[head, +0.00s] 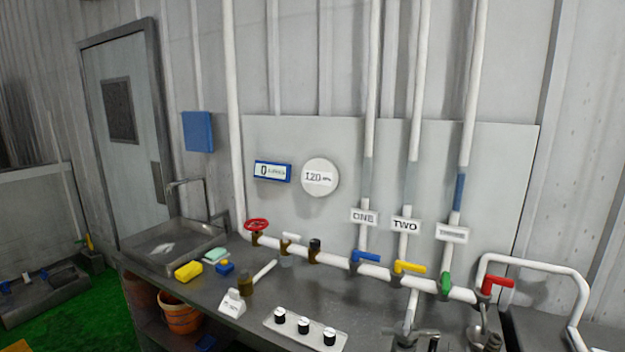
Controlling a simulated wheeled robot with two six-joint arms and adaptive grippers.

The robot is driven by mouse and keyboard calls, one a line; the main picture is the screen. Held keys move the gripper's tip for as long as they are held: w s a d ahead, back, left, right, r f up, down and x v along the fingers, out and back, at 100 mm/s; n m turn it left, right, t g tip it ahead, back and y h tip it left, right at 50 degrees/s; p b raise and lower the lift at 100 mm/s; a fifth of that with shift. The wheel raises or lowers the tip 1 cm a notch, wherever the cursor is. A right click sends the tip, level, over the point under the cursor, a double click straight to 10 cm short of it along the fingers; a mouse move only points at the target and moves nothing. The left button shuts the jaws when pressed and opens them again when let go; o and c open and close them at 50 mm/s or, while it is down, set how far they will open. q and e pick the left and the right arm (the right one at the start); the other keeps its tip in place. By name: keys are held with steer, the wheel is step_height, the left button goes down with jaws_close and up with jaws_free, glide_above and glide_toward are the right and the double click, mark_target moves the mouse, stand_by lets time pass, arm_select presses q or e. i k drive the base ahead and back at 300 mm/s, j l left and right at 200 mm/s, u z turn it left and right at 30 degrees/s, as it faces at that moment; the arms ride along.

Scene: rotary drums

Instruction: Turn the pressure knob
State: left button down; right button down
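No knob carries a readable pressure label. A white plate (276,331) on the bench holds three black-and-white knobs: left (280,315), middle (303,325) and right (329,337). On the white pipe behind them are a red handwheel (256,225) and a small black-topped brass fitting (314,246). A round white gauge (320,177) on the wall panel appears to read 120, with a small unit too blurred to be sure of. Neither of my grippers can be made out in the head view.
The pipe has blue (367,256), yellow (410,267), green (446,284) and red (498,282) handles. Metal fittings crowd the bench's front right.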

mark_target(314, 243)
steer(key=i+j, duration=0.15)
steer(key=j, duration=0.2)
steer(key=i+j, duration=0.1)
steer(key=j, duration=0.3)
steer(key=i+j, duration=0.15)
steer(key=j, duration=0.2)
steer(key=i+j, duration=0.1)
steer(key=j, duration=0.3)
steer(key=j+z, duration=0.1)
steer(key=z, duration=0.4)
steer(key=j+z, duration=0.1)
steer(key=z, duration=0.35)
steer(key=j+z, duration=0.1)
steer(key=z, duration=0.4)
